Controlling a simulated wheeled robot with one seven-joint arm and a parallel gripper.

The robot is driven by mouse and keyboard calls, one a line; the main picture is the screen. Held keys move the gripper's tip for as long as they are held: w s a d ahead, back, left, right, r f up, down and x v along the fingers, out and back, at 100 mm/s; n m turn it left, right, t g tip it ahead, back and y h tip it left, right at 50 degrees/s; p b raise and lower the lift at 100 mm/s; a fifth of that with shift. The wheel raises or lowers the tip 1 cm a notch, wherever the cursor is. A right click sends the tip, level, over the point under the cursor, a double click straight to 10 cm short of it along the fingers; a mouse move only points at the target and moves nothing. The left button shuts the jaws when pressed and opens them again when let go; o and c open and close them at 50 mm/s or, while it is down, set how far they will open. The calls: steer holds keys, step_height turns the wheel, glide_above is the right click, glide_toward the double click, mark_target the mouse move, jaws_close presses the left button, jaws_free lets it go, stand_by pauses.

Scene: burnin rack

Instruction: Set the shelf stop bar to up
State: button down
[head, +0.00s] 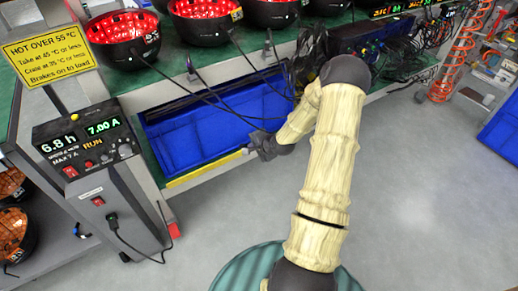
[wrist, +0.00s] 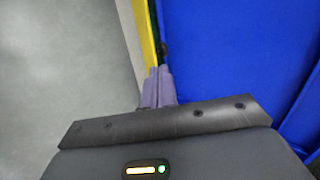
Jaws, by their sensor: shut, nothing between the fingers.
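The shelf stop bar appears to be the yellow strip (head: 205,168) along the front edge of the low shelf, before the blue crate. In the wrist view the yellow bar (wrist: 147,32) runs from the top edge down to my fingertips. My gripper (head: 247,149) is at the bar's right end in the head view. In the wrist view my gripper (wrist: 158,72) has its purple-grey fingers shut together, with nothing between them. The fingertips overlap the bar's near end; I cannot tell whether they touch it. The bar looks low along the edge.
The blue crate (head: 183,148) sits on the shelf behind the bar. Black cables (head: 230,105) hang in front of it from the bench above, where red-lit bowls (head: 205,22) stand. A control box (head: 88,142) is at the left.

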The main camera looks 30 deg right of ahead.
mark_target(242, 145)
steer(key=x, duration=0.1)
steer(key=b+x, duration=0.1)
steer(key=x, duration=0.1)
steer(key=b+x, duration=0.1)
steer(key=x, duration=0.1)
steer(key=shift+w+a+r, duration=0.1)
steer(key=shift+w, duration=0.3)
steer(key=shift+w+r, duration=0.1)
steer(key=shift+w, duration=0.05)
